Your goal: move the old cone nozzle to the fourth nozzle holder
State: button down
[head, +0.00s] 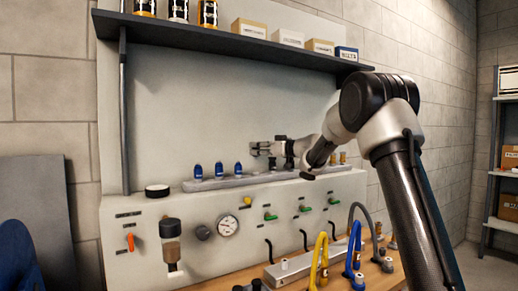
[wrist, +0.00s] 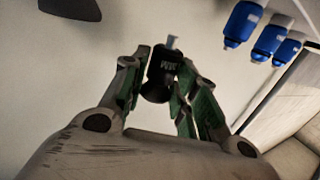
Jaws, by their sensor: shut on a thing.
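My gripper (head: 264,149) is above the middle of the grey nozzle rail (head: 262,178) in the head view. In the wrist view my gripper (wrist: 160,88) is shut on a small black nozzle (wrist: 163,70) with a pale tip, which I take as the old cone nozzle. It is held clear of the rail. Three blue nozzles (head: 219,170) stand upright on the rail's left part, left of my gripper; they also show at the upper right of the wrist view (wrist: 268,40). I cannot tell the separate holders apart behind and below my arm.
Brass-coloured pieces (head: 342,158) stand at the rail's right end. Below are a gauge (head: 228,227), green valves (head: 270,215) and yellow (head: 319,262) and blue (head: 352,256) hoses. A dark shelf (head: 230,42) with cans and boxes hangs above. The panel behind is bare.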

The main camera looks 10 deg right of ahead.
send_over(259, 176)
jog(key=shift+a+f, duration=0.1)
jog(key=shift+f, duration=2.5)
jog(key=shift+s+f, duration=0.1)
jog(key=shift+f, duration=0.4)
jog(key=c, duration=1)
grip_release()
jog(key=shift+c, duration=0.2)
jog(key=v, duration=1.2)
